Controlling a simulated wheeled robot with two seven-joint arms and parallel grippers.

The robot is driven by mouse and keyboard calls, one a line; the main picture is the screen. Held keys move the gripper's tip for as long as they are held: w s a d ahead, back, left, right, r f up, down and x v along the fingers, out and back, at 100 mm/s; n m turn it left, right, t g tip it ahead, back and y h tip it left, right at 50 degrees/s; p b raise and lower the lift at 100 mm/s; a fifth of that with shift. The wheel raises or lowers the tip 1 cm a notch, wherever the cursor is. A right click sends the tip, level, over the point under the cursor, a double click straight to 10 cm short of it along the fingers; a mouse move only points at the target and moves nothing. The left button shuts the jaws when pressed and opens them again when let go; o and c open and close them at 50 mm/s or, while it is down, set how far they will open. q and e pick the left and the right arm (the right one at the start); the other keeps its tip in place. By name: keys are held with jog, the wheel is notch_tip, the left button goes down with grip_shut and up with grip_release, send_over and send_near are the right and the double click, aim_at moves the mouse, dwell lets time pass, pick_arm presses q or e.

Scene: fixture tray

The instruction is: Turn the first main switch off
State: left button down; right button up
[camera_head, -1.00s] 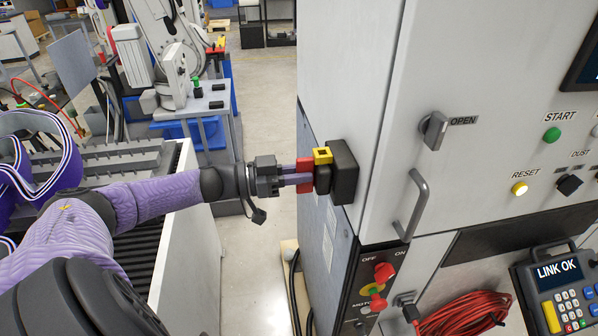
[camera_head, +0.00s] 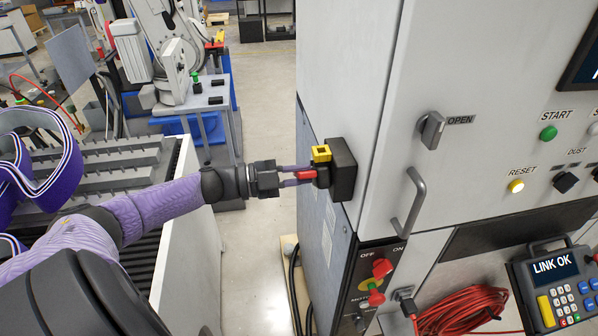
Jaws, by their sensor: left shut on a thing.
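A black switch box (camera_head: 344,170) with a yellow bracket (camera_head: 321,153) sticks out from the left side of the grey cabinet. Its red handle (camera_head: 307,175) now looks flat and level, seen edge-on. My left gripper (camera_head: 300,177) is shut on this red handle, reaching in from the left. The fingers partly hide the handle. My right gripper is out of view.
The cabinet door has a grey handle (camera_head: 411,202) and an OPEN latch (camera_head: 432,130). START and RESET buttons are at the right. A pendant (camera_head: 556,284) reading LINK OK and a red cable coil (camera_head: 462,310) are lower right. A white-sided conveyor (camera_head: 190,235) lies under my left arm.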

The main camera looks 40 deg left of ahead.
pick_arm(q)
jog(key=m, duration=0.3)
jog(key=shift+f+m, duration=0.2)
jog(key=shift+m, duration=0.1)
jog(key=shift+d+f+m+b, duration=0.1)
jog(key=shift+m+b, duration=0.55)
jog(key=shift+m, duration=1.25)
jog(key=c, duration=0.6)
grip_release()
jog(key=shift+s, duration=0.15)
jog(key=v, duration=1)
